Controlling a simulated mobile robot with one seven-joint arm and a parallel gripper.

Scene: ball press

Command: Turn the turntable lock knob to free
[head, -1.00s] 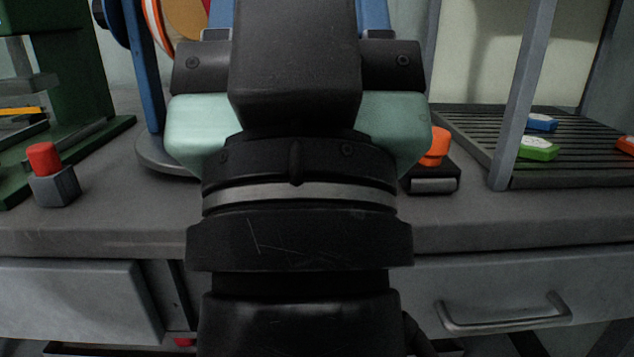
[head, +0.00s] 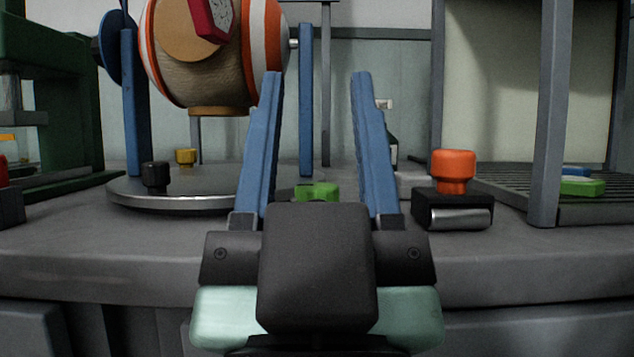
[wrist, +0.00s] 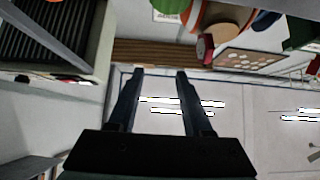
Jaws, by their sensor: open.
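The round grey turntable (head: 200,203) lies on the bench left of my gripper in the head view. A black knob (head: 155,177) stands at its front left, and a yellow knob (head: 186,157) stands farther back. A green knob-like thing (head: 317,191) shows low between my fingers, partly hidden by my gripper. I cannot tell which of these is the lock knob. My gripper (head: 317,78) is open with its two blue fingers pointing up and apart, nothing between their tips. The open fingers also show in the wrist view (wrist: 160,74).
A striped drum (head: 210,50) hangs above the turntable between blue posts (head: 306,100). An orange button (head: 454,170) on a black block stands right of my gripper. A grey-framed rack (head: 548,110) is farther right, and a green press (head: 50,90) is at left.

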